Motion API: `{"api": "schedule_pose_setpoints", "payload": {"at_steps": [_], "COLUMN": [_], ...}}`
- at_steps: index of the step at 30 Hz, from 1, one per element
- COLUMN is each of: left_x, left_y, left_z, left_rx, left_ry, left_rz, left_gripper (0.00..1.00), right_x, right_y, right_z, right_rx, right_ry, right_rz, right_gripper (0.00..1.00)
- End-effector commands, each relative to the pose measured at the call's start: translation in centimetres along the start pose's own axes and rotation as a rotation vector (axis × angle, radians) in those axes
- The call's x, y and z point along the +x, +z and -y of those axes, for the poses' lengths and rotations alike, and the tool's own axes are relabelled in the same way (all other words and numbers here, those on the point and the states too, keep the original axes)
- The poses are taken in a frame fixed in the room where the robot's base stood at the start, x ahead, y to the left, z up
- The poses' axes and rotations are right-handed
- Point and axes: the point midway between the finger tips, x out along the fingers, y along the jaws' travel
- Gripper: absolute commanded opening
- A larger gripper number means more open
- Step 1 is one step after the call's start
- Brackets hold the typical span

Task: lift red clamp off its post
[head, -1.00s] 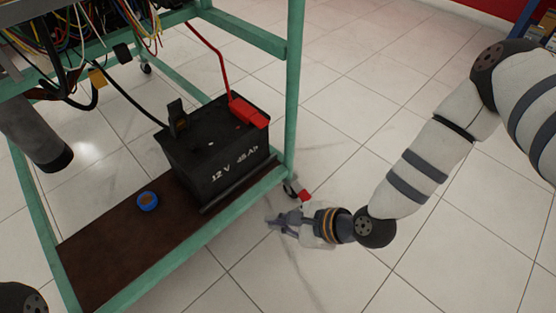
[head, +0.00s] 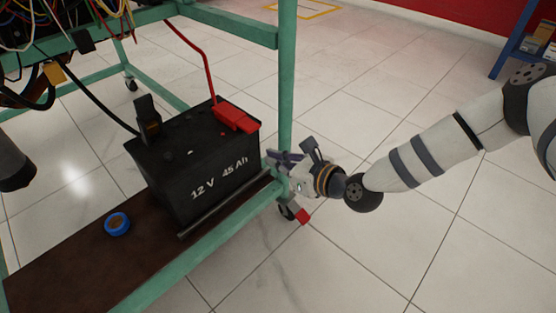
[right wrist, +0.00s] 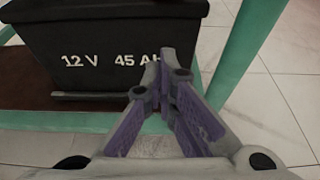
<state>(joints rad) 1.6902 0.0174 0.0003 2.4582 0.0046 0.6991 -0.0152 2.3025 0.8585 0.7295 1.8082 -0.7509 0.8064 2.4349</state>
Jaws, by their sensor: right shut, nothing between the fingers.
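The red clamp (head: 237,117) sits on top of the black 12 V battery (head: 205,172), at its right rear corner, with a red cable rising from it. In the right wrist view the battery's front face (right wrist: 100,52) shows, and the red clamp is not in view. My right gripper (head: 270,160) is beside the battery's right end, lower than the clamp and apart from it. Its fingers (right wrist: 166,75) are shut with nothing between them. My left gripper does not show in either view.
The battery stands on the brown shelf (head: 65,255) of a green frame, whose upright post (head: 287,85) is close behind my right gripper. A black clamp (head: 148,117) is on the battery's left side. A blue tape roll (head: 117,224) lies on the shelf. Open floor is at the right.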

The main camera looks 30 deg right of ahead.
Motion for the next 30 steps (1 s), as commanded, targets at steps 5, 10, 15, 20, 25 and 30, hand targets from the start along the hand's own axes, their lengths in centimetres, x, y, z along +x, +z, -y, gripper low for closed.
{"api": "schedule_pose_setpoints", "payload": {"at_steps": [5,10,15,20,25,30], "left_x": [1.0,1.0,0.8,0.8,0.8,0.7], "left_y": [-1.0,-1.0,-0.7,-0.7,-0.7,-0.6], "left_z": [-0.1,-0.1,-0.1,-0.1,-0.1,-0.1], "left_rx": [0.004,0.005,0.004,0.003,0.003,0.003], "left_ry": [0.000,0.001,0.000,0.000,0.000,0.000], "left_rz": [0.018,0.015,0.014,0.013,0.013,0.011], "left_gripper": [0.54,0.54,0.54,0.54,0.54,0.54], "right_x": [4.2,5.3,4.5,4.4,4.4,4.3], "right_y": [-0.4,1.7,3.4,3.8,3.7,3.9], "right_z": [-0.1,0.0,-0.1,0.0,0.0,0.0], "right_rx": [-0.002,0.000,0.001,0.001,0.001,0.001], "right_ry": [0.002,0.000,0.001,-0.001,0.000,-0.001], "right_rz": [-0.001,0.003,0.001,-0.001,-0.002,-0.006], "right_gripper": [0.00,0.00,0.00,0.00,0.00,0.00]}}
